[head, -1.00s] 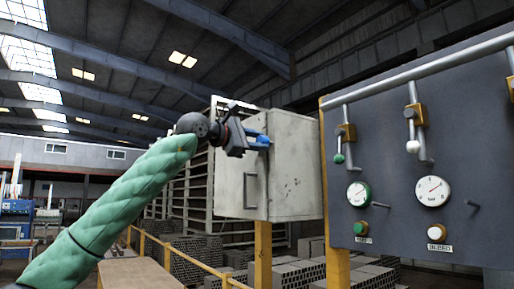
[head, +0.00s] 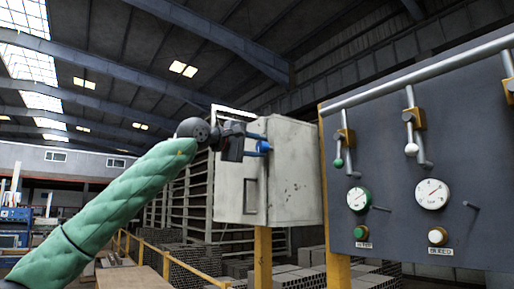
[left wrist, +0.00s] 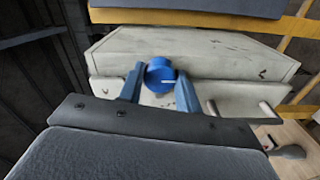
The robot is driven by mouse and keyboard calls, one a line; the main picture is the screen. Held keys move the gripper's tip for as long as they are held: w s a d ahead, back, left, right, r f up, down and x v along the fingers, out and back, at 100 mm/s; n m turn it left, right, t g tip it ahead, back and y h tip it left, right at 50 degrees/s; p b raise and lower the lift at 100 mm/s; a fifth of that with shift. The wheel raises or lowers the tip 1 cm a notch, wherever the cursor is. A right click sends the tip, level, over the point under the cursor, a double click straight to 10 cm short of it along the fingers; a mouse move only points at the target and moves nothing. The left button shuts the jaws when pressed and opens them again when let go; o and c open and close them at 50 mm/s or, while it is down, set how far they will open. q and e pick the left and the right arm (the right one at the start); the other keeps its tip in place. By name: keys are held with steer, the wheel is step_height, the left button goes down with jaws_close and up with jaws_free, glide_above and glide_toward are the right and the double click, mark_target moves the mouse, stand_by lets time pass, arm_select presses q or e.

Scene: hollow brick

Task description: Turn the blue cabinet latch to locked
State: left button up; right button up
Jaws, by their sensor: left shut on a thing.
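The blue latch (head: 263,147) is a round knob on the upper front of the pale, scuffed cabinet (head: 293,180). In the left wrist view the knob (left wrist: 160,75) shows a short white mark on its face, and the cabinet (left wrist: 215,50) lies behind it. My left gripper (head: 259,144) reaches in from the left in front of the cabinet. Its two blue fingers are shut on the knob, one on each side, as the left wrist view (left wrist: 160,88) shows. The fingers partly hide the knob's sides. My right gripper is not in view.
A bar handle (head: 247,196) sits on the cabinet front below the latch. To the right stands a dark panel (head: 460,150) with levers, gauges and push buttons. A yellow post (head: 263,258) holds the cabinet up. Grey bricks (head: 300,280) are stacked behind.

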arm_select(q)
steer(key=shift+f, duration=0.1)
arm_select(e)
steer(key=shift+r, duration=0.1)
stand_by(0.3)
arm_select(q)
steer(key=o, duration=1)
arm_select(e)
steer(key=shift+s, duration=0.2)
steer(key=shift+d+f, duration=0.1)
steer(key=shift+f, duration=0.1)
arm_select(q)
steer(key=shift+s+a, duration=0.15)
steer(key=shift+a, duration=0.05)
steer(key=b+v, duration=0.3)
steer(key=v, duration=0.4)
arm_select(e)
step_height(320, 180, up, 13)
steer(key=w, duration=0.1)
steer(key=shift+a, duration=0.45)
